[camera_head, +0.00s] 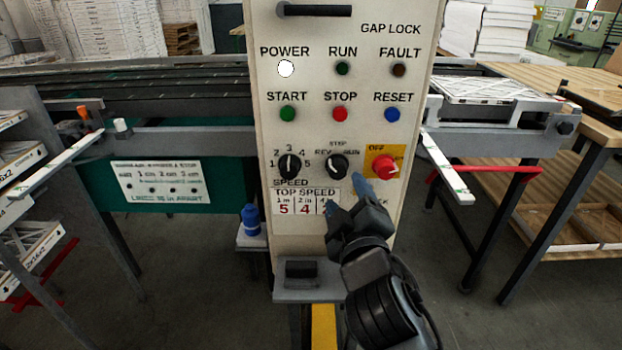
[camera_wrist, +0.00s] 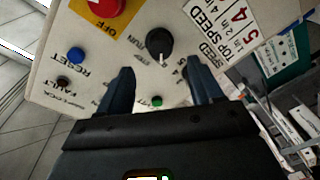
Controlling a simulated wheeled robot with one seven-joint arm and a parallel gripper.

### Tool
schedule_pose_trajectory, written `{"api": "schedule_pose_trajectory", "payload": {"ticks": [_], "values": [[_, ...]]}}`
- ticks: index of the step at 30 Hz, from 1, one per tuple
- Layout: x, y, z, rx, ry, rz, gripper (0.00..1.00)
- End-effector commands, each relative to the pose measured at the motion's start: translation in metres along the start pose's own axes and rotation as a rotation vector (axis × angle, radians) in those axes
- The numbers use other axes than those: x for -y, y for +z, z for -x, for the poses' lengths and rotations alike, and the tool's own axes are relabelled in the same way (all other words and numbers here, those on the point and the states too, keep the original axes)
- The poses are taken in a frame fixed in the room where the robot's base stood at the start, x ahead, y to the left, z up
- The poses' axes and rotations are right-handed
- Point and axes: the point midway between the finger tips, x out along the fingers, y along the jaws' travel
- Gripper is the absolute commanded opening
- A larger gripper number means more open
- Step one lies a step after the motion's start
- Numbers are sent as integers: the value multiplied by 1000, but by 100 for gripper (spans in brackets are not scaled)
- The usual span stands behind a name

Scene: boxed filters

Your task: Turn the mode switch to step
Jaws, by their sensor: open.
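The mode switch (camera_head: 336,167) is a round black knob on the white control panel (camera_head: 265,130), with REV, STEP and RUN printed around its upper side. I cannot tell surely which label it points at. My gripper (camera_head: 347,196) is just below and to the right of the switch in the head view, its blue fingers toward the panel. In the wrist view my gripper (camera_wrist: 158,73) is open and empty. There the mode switch (camera_wrist: 159,45) shows beyond the fingertips, centred between the fingers and apart from them.
The black speed knob (camera_head: 289,167) is left of the switch. A red knob on a yellow OFF plate (camera_head: 385,167) is close on the right. Green start (camera_head: 288,113), red stop (camera_head: 340,114) and blue reset (camera_head: 393,114) buttons are above. A small shelf (camera_head: 308,296) juts out below.

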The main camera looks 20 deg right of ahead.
Motion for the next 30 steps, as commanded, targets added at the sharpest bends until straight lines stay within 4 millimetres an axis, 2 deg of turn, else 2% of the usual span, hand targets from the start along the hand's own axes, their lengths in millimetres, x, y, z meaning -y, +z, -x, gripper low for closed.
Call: {"api": "schedule_pose_trajectory", "payload": {"ticks": [5, 16, 21, 29, 30], "values": [[-3, -2, -16, 3, 4, 4, 65], [-3, -2, -69, 2, 4, 2, 65], [-2, -1, -78, 1, 3, 2, 65], [-2, -1, -79, 1, 3, 2, 65], [-2, -1, -79, 1, 3, 2, 61]]}}
